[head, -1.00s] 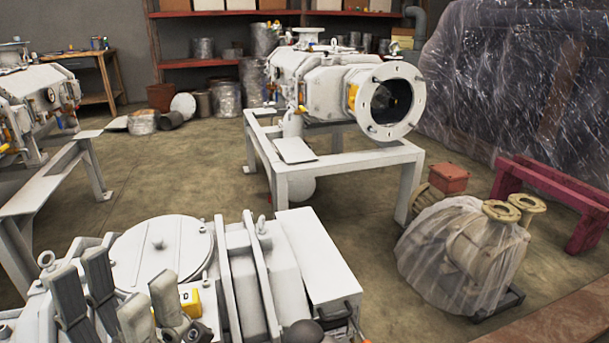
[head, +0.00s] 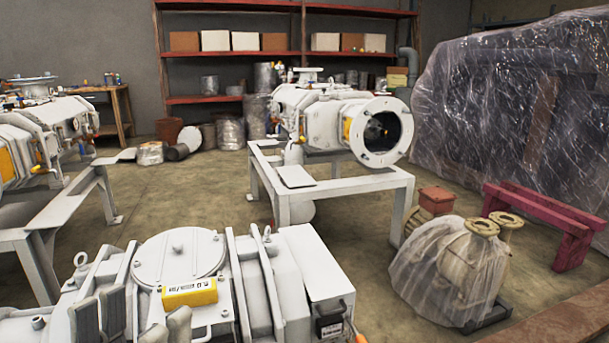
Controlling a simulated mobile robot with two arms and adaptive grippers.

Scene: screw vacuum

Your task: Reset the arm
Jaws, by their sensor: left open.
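My left gripper (head: 135,321) shows at the bottom left edge. Its grey fingers point up and stand apart, with nothing seen between them. They are in front of the near white vacuum pump machine (head: 270,290), whose round lid (head: 180,257) is behind and above the fingertips. A yellow box with dark lettering (head: 190,292) sits on the machine just right of and behind the fingers. The rest of the left arm is below the picture. My right gripper is not in view.
Another white machine (head: 325,125) rests on a white frame (head: 345,192) beyond a floor gap. A third white machine (head: 40,135) stands at left. A plastic-wrapped part (head: 440,272) and dark red beam stand (head: 545,222) are at right. Red shelves (head: 235,98) line the back wall.

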